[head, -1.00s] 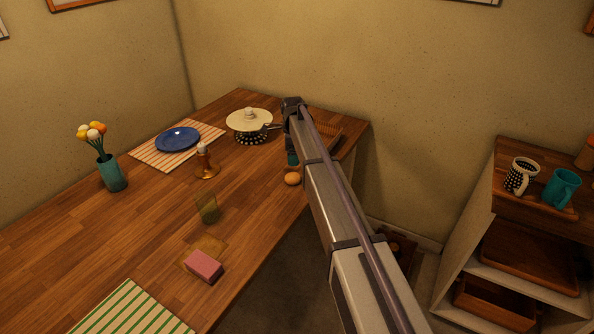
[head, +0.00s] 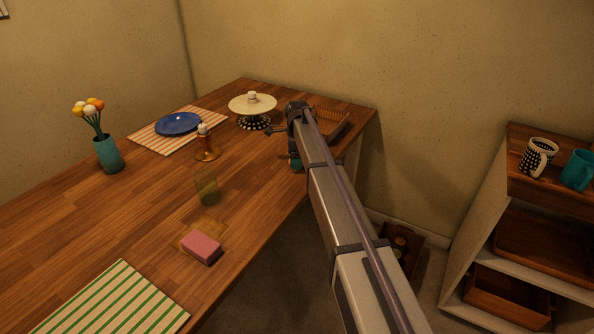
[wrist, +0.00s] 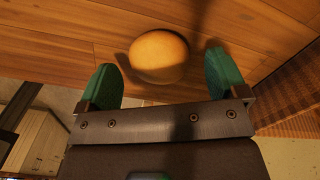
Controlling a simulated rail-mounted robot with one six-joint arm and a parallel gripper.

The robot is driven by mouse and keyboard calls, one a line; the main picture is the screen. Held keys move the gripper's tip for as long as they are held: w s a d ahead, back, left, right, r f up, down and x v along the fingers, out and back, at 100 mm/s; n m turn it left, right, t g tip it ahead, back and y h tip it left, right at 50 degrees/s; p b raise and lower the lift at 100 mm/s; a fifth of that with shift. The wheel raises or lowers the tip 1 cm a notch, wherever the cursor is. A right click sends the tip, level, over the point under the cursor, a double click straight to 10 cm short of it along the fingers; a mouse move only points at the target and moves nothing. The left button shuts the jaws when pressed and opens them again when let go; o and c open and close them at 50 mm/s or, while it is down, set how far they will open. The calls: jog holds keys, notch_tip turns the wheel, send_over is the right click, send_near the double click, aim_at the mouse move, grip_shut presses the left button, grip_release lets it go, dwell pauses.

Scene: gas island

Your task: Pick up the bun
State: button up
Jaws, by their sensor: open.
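The bun (wrist: 158,57) is a round, golden-brown ball on the wooden table (head: 90,215), near the table's right edge. In the wrist view it lies at and just beyond the fingertips of my gripper (wrist: 160,64), roughly midway between the two green fingers. My gripper is open and empty. I see a gap at the right finger; the left finger is very close to the bun, and I cannot tell if they touch. In the head view a teal finger (head: 295,163) shows beside my arm, and the bun is hidden there.
A brown basket (head: 330,121) and a lidded dotted pot (head: 254,122) stand behind my gripper. A candle holder (head: 207,153), a glass (head: 207,188) and a pink sponge (head: 201,247) stand to the left. A shelf with mugs (head: 538,157) is at the right.

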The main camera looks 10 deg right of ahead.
notch_tip(320, 180, down, 2)
jog(key=shift+r, duration=0.25)
jog(key=c, duration=1)
jog(key=shift+r, duration=0.1)
notch_tip(320, 180, up, 10)
jog(key=p, duration=1)
jog(key=shift+r, duration=0.1)
